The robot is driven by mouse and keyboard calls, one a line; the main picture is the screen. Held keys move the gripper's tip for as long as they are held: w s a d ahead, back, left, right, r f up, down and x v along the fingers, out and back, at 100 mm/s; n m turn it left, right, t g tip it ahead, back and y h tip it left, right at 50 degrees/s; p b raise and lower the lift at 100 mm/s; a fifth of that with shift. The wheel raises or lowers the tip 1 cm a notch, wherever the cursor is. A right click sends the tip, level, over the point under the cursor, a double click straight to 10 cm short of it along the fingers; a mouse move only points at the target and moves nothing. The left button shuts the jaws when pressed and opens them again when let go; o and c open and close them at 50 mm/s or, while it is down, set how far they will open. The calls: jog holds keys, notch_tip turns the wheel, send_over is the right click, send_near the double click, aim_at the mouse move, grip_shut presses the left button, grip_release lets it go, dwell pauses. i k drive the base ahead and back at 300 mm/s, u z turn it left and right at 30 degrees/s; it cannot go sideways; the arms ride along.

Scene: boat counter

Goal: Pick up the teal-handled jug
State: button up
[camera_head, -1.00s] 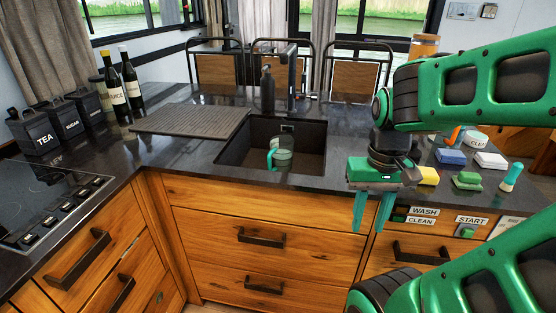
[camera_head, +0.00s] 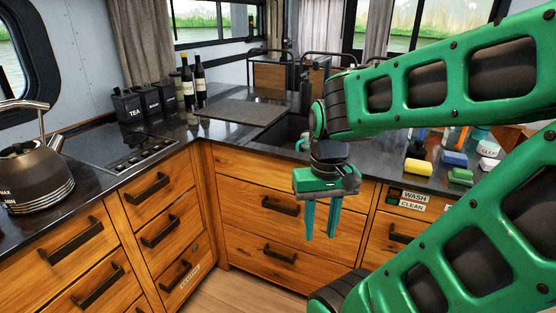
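The teal-handled jug stood in the sink one second ago. Now a small teal part of the jug (camera_head: 300,144) shows at the sink's near edge, just left of my arm, and the rest is hidden. The sink (camera_head: 273,134) is a dark basin in the counter, partly covered by my arm. My gripper (camera_head: 320,238) points down in front of the wooden drawers, with its two teal fingers apart and nothing between them. It is in front of the counter and lower in the picture than the jug.
A kettle (camera_head: 36,178) stands at the left by the black hob (camera_head: 110,148). Black canisters (camera_head: 130,107) and dark bottles (camera_head: 193,82) stand at the back. The ridged drainboard (camera_head: 240,112) is clear.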

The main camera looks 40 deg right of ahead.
aim_at(306, 148)
jog(key=u, duration=0.55)
jog(key=k, duration=0.75)
jog(key=u, duration=0.5)
jog(key=i, duration=0.55)
jog(key=z, duration=0.65)
jog(key=i, duration=1.1)
jog(key=z, duration=1.1)
jog(key=i, duration=0.85)
jog(key=z, duration=0.95)
jog(key=i, duration=0.3)
jog(key=z, duration=0.15)
